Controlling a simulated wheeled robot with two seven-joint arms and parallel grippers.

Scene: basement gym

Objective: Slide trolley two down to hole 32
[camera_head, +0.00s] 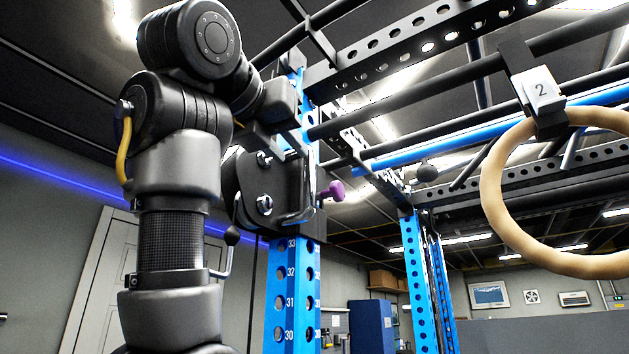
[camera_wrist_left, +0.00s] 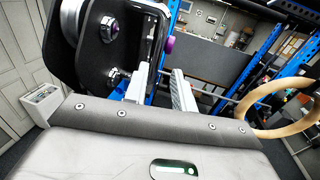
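A black plate trolley (camera_head: 275,190) with bolts and a purple knob (camera_head: 334,190) sits on the blue upright (camera_head: 292,290), just above hole 33. Hole 32 (camera_head: 291,272) is below it, with 31 and 30 lower down. I see no number on the trolley. My left gripper (camera_head: 283,135) is at the trolley's upper part. In the left wrist view its two fingers (camera_wrist_left: 160,92) are apart, beside the trolley plate (camera_wrist_left: 95,45) and near a black bar of it; contact is unclear. My right gripper is out of view.
A wooden ring (camera_head: 492,190) hangs at the right under a white tag marked 2 (camera_head: 540,88). Black and blue rack beams cross overhead. A second blue upright (camera_head: 413,270) stands farther back. The upright below the trolley looks clear.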

